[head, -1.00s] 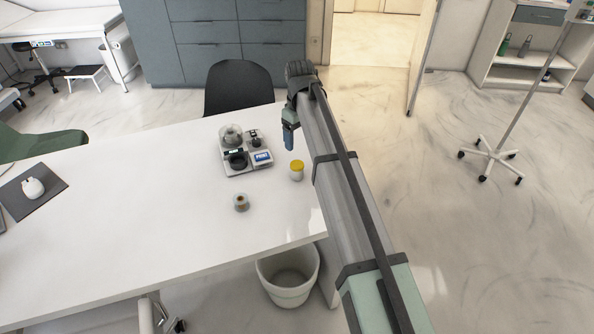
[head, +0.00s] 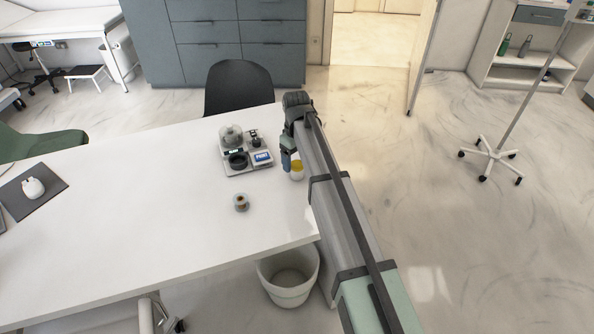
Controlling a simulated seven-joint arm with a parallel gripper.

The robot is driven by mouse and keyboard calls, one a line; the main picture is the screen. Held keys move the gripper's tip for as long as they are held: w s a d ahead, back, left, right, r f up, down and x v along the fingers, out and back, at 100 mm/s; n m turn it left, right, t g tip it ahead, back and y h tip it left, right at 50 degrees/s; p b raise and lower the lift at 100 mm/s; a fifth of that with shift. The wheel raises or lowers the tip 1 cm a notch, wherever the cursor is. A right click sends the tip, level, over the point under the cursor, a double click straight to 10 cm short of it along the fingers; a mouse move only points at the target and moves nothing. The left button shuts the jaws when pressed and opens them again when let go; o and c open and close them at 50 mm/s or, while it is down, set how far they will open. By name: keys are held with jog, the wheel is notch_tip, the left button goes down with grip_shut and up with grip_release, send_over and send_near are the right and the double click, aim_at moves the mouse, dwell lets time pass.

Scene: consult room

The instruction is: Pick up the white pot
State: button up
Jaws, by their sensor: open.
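The small white pot (head: 297,174) with a yellow lid stands upright near the right edge of the white desk. My gripper (head: 287,166) is open and points down just left of the pot in the picture. It overlaps the left side of the lid in this view. I cannot tell whether the fingers touch the pot or are around it, as the arm hides part of them.
A grey device tray (head: 236,172) with a blue-screened unit (head: 263,158) stands left of my gripper. A small spool-like item (head: 241,202) is nearer the front. A white bin (head: 289,284) stands on the floor below. The desk (head: 150,215) is clear at front left.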

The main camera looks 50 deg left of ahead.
aim_at(297, 164)
notch_tip(297, 164, down, 4)
jog(key=shift+d+f, duration=0.1)
jog(key=shift+f, duration=0.1)
jog(key=c, duration=1.1)
